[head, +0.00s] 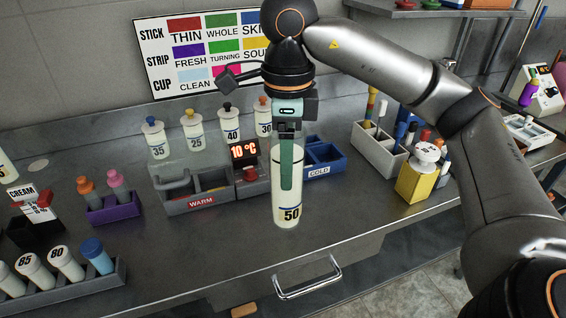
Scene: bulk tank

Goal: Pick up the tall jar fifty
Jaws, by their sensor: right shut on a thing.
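The tall jar fifty (288,213) is a clear cylinder with whitish contents and a label reading 50. It is upright near the front edge of the steel counter, in the middle of the head view. My right gripper (291,170) comes down on it from above, with a long green finger over the jar's upper part. The gripper is shut on the jar. Whether the jar's base touches the counter is hard to tell. My left gripper is not in view.
A grey WARM caddy (202,201) and a red 10 °C display (244,153) stand just behind the jar. A blue COLD caddy (323,160) is to the right. A purple rack (113,209) is at left. A drawer handle (307,283) projects below the counter edge.

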